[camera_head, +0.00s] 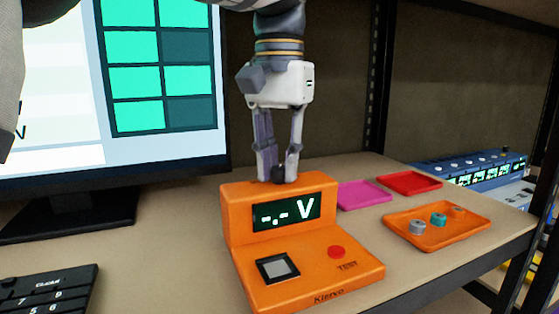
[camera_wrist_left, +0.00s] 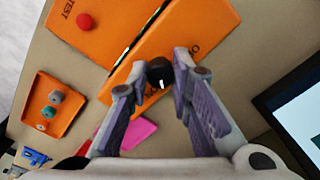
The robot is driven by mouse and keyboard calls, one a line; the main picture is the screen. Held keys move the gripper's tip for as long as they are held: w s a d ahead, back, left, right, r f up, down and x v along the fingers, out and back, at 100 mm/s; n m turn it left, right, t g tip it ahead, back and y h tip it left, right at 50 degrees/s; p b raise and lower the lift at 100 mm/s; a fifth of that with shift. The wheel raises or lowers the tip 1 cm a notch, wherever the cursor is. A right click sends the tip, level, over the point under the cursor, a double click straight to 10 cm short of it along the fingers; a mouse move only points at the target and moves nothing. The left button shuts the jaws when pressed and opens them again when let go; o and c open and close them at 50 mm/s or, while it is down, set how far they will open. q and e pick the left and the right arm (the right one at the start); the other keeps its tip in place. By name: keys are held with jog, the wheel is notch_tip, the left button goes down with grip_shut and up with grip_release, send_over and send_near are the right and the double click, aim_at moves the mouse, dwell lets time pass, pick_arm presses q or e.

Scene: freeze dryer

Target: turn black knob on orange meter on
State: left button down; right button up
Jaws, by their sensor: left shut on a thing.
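The orange meter (camera_head: 305,278) stands on the bench, its lit display (camera_head: 287,213) reading "-.- V". It also shows in the left wrist view (camera_wrist_left: 195,25). The black knob (camera_head: 279,173) sits on top of its raised back part. In the left wrist view the knob (camera_wrist_left: 159,70) is round, with a short white mark on its lower edge. My left gripper (camera_head: 280,170) points down over the meter, its fingers shut on the knob from two sides. Lettering beside the knob is partly hidden by the fingers. My right gripper is not in view.
A monitor (camera_head: 50,165) stands close on the left, with a keyboard (camera_head: 50,288) in front. Right of the meter lie a pink tray (camera_head: 362,194), a red tray (camera_head: 409,182) and an orange tray (camera_head: 430,240) holding small caps. A red button (camera_head: 336,252) is on the meter's front.

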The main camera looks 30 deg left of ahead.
aim_at(280, 167)
pick_arm(q)
jog(key=shift+m, duration=0.4)
jog(key=c, duration=1.4)
grip_release()
notch_tip(280, 167, up, 7)
jog(key=shift+r, duration=0.3)
